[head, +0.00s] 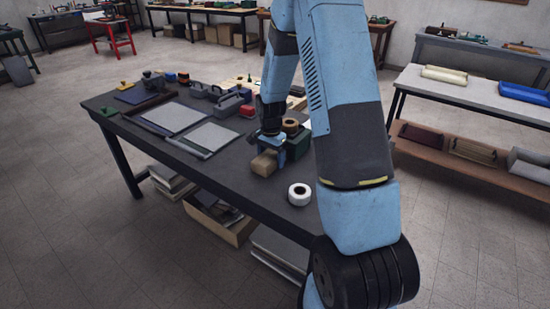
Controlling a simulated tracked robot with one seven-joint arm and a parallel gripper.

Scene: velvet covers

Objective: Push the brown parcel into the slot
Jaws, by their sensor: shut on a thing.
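The brown parcel (263,163) is a small tan block at the front edge area of the dark table, in the middle of the head view. My gripper (270,155) points down at it from behind and is shut on it; its fingers partly cover the parcel's back and right side. The parcel is at table level; I cannot tell whether it touches the top. No slot can be made out clearly. A dark green box (299,143) stands just right of my gripper and is partly hidden by my arm.
A white roll (299,194) stands in front right of the parcel. A tan roll (291,126) is near the green box. Flat framed panels (212,136) and grey tools (230,103) lie to the left. The dark table (232,172) is bare just left of the parcel.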

